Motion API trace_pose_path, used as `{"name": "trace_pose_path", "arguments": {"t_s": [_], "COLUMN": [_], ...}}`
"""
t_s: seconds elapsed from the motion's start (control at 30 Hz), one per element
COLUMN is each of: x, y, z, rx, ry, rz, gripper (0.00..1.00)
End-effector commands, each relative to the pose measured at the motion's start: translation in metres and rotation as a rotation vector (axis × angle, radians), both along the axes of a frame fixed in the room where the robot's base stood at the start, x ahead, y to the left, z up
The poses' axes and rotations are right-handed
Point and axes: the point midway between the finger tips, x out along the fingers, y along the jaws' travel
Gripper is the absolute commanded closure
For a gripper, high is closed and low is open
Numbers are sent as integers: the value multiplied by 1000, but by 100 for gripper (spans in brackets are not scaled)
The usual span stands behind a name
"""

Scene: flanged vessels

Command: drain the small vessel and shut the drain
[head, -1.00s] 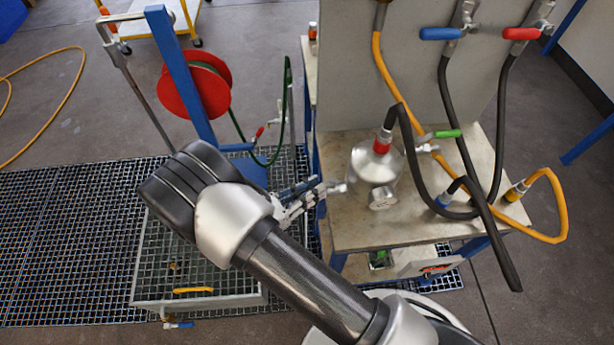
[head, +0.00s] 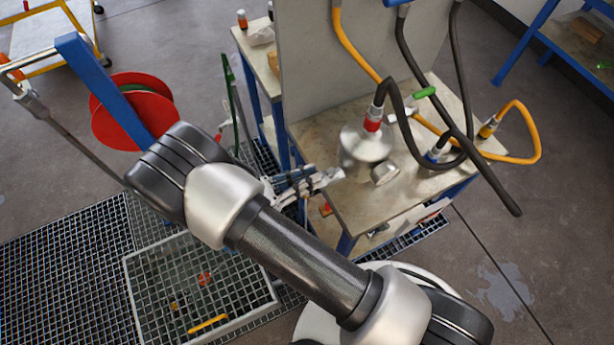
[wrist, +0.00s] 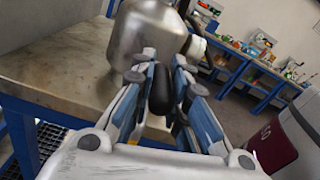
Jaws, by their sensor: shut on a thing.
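The small silver vessel (head: 362,147) stands upright on the bench, with a red-collared black hose on its top and a round side port (head: 385,172). In the wrist view the vessel (wrist: 148,50) is just beyond my fingers. My gripper (head: 318,181) is at the vessel's left side, low down. In the wrist view my gripper (wrist: 164,72) is shut on a black rounded handle (wrist: 160,92), which seems to be the drain handle. The outlet and any flow are hidden.
The bench top (head: 405,205) has bare room in front of the vessel. A grated tray (head: 130,290) with a yellow piece is on the floor at left.

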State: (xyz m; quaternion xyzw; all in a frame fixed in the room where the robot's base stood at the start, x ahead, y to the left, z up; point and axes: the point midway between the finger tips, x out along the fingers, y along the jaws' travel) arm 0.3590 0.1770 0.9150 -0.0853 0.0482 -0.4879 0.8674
Motion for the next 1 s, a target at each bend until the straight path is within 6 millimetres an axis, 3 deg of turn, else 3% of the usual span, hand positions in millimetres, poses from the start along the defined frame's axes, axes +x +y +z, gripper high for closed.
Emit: {"name": "trace_pose_path", "arguments": {"t_s": [0.27, 0.3, 0.63, 1.0], "x": [2, 2, 1, -2], "y": [1, 1, 0, 4], "z": [2, 2, 1, 1], "rx": [0, 0, -1, 0], "ry": [-5, -5, -2, -1], "rz": [3, 3, 1, 1], "gripper": [100, 84, 63, 63]}}
